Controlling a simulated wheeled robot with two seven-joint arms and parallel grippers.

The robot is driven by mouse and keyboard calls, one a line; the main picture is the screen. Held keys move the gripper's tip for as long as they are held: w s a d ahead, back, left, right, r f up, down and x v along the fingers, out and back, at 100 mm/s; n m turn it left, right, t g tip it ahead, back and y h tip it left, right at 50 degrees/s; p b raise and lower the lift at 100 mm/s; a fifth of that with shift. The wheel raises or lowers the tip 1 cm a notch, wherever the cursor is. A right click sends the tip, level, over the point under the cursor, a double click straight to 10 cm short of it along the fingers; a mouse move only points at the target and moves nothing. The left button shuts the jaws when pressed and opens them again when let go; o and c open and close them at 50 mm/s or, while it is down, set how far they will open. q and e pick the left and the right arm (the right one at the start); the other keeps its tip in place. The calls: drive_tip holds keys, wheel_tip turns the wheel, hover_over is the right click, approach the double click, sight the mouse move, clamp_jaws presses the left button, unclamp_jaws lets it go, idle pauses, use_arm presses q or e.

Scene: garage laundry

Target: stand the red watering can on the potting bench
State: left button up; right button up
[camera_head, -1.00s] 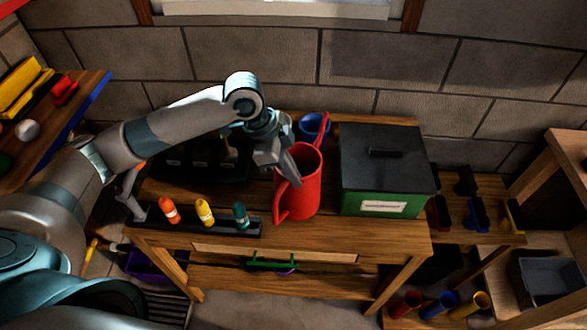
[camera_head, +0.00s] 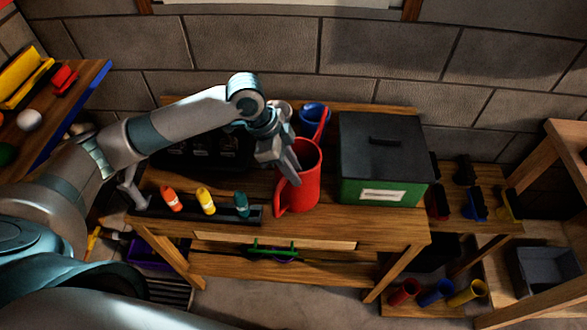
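The red watering can (camera_head: 302,188) stands upright on the wooden potting bench (camera_head: 330,225), just left of a green box with a dark lid. Its spout points up and back, and its handle faces front left. My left gripper (camera_head: 290,172) is at the can's left rim, with a finger against or over the rim. The far finger is hidden, so I cannot tell whether it grips the can. My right gripper is not in view.
The green box (camera_head: 375,190) stands close to the can's right. A blue pot (camera_head: 313,117) is behind it. A rack (camera_head: 240,215) with orange, yellow and teal bottles lies at the bench's front left. A stone wall closes off the back.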

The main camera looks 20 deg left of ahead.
use_arm(q)
drive_tip(key=shift+r, duration=0.1)
drive_tip(key=shift+a+r, duration=0.3)
drive_tip(key=shift+r, duration=0.25)
drive_tip(key=b+v, duration=0.3)
drive_tip(key=v, duration=0.7)
drive_tip(key=shift+r, duration=0.35)
drive_tip(key=shift+s, duration=0.15)
